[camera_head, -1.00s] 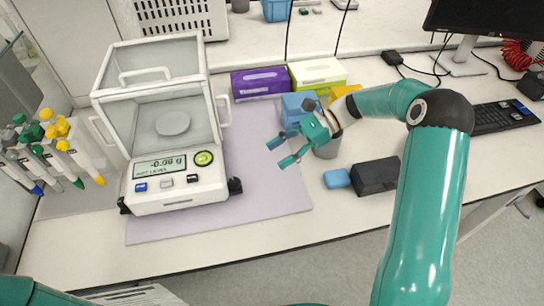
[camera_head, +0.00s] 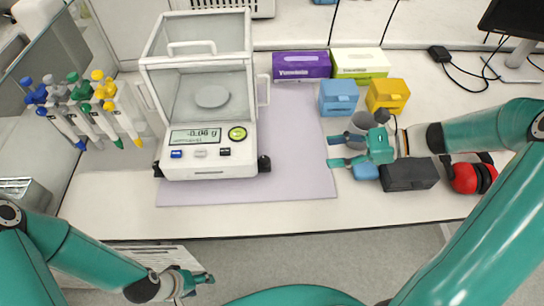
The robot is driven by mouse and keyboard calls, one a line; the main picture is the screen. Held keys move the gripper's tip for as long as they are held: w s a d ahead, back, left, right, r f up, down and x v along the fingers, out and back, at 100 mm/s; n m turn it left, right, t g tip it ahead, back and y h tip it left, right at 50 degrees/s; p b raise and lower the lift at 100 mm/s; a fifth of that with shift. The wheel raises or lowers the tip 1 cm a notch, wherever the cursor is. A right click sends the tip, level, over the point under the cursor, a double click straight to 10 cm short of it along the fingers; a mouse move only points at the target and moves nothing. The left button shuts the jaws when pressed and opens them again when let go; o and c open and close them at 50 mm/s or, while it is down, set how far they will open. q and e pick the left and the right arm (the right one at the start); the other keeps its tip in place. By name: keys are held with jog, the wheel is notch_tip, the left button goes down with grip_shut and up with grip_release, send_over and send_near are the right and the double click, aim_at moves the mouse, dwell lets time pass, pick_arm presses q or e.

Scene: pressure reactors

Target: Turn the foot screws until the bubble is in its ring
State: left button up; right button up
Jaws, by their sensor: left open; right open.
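The white balance (camera_head: 208,163) with a clear draft shield stands on a lilac mat. Its display (camera_head: 195,138) shows a small negative gram value, too small to read surely. A round green level (camera_head: 237,133) is right of the display; I cannot make out where its bubble sits. A black foot screw (camera_head: 264,163) shows at the front right corner and another (camera_head: 158,170) at the front left. My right gripper (camera_head: 331,151) is open and empty, right of the right foot screw and apart from it. My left gripper (camera_head: 207,278) is open, low in front of the table edge.
Pipettes (camera_head: 100,115) hang at the left. A blue box (camera_head: 338,98), a yellow box (camera_head: 388,95), a grey cup (camera_head: 363,122), a black case (camera_head: 410,174) and red ear muffs (camera_head: 470,177) are at the right. The mat's front right (camera_head: 300,180) is clear.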

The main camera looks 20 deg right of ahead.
aim_at(265, 161)
jog(key=p+x, duration=0.1)
jog(key=x, duration=1.5)
jog(key=shift+w+a+f+p, duration=0.15)
jog(key=shift+w+p, duration=0.1)
jog(key=shift+p, duration=0.1)
jog(key=shift+c, duration=0.2)
grip_shut()
